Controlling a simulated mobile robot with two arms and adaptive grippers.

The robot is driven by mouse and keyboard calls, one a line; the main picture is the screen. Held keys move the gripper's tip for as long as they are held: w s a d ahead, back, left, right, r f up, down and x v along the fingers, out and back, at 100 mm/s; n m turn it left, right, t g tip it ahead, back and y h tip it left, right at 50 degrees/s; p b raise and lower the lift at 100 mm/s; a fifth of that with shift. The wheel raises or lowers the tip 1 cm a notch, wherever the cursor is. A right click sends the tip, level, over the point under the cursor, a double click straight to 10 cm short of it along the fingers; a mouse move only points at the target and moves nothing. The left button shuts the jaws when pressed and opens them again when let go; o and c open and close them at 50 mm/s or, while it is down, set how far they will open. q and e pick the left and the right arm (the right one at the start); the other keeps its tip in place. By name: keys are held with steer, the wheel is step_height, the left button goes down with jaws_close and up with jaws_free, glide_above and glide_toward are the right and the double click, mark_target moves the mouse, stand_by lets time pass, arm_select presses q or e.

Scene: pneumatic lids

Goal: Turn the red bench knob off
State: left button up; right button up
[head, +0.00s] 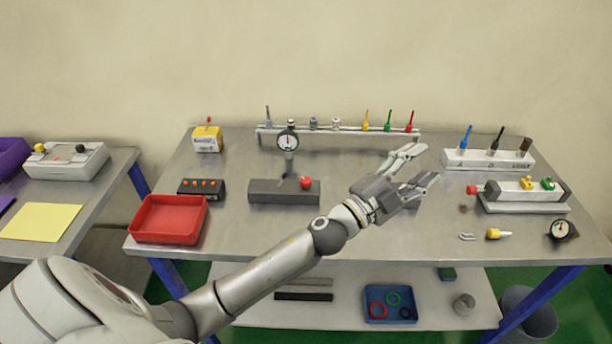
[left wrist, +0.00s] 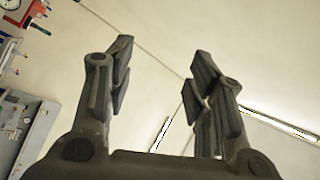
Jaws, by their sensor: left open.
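A red knob (head: 306,182) sits on the right part of a dark grey block (head: 270,192) in the middle of the bench. A second red knob (head: 471,190) sticks out at the left end of a white fixture (head: 520,198) on the right. I cannot tell which way either knob is set. My left gripper (head: 424,165) is open and empty, right of the grey block and apart from both knobs. Its spread fingers also show in the left wrist view (left wrist: 160,75), with only wall and ceiling between them. My right gripper is not in view.
A dial gauge (head: 287,140) stands behind the grey block. A red tray (head: 169,219) and a black box with orange buttons (head: 201,187) are at left. A rail with coloured valves (head: 340,130) runs along the back. A white holder (head: 488,159) stands at back right.

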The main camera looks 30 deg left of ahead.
arm_select(q)
steer(key=d+r+m+g+h, duration=0.1)
steer(key=d+m+g+h, duration=0.55)
steer(key=m, duration=0.25)
steer(key=m+g+y, duration=0.5)
steer(key=g+y, duration=0.8)
steer(key=y, duration=0.2)
glide_above(306, 180)
step_height(306, 180, down, 7)
step_height(306, 180, down, 10)
steer(key=p, duration=0.3)
steer(key=shift+r, duration=0.25)
steer(key=shift+f, duration=0.5)
